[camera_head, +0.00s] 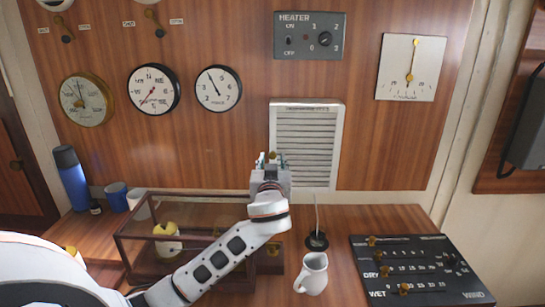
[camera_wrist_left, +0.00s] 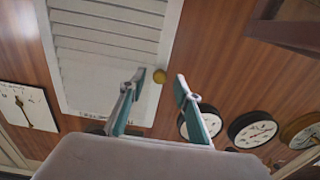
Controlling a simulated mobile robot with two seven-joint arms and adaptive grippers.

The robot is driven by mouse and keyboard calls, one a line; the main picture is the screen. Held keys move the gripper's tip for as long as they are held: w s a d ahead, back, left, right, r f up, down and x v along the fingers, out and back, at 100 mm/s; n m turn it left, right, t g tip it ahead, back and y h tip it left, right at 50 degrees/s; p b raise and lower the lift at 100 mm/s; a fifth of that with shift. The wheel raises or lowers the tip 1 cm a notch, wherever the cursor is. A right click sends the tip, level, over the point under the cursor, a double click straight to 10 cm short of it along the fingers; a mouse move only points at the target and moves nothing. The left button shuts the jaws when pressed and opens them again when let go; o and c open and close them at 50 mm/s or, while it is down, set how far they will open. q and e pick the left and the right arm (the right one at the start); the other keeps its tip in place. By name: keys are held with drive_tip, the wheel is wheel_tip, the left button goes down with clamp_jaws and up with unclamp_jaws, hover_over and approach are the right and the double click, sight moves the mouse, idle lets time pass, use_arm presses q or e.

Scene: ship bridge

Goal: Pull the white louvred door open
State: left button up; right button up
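The white louvred door (camera_head: 306,143) is set in the wood panelling and looks shut, flush in its frame. In the left wrist view the louvred door (camera_wrist_left: 108,45) shows turned over, with a round brass knob (camera_wrist_left: 159,76) at its edge. My left gripper (camera_head: 272,158) is in front of the door's left edge. In the left wrist view the left gripper (camera_wrist_left: 160,76) is open, its two teal-padded fingers apart, with the knob seen between the fingertips. I cannot tell how far the knob is in depth, and no contact shows. My right gripper is not in view.
Below my left arm is a glass-sided case (camera_head: 130,238) on the wooden counter. A white jug (camera_head: 312,274), a dark holder with a thin rod (camera_head: 317,240) and a black switch panel (camera_head: 420,270) stand to the right. Blue bottle (camera_head: 72,178) and cups are at left.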

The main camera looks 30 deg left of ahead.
use_arm(q)
drive_tip(key=shift+x, duration=0.85)
clamp_jaws()
drive_tip(key=shift+s+d+f, duration=0.1)
drive_tip(key=shift+d, duration=0.05)
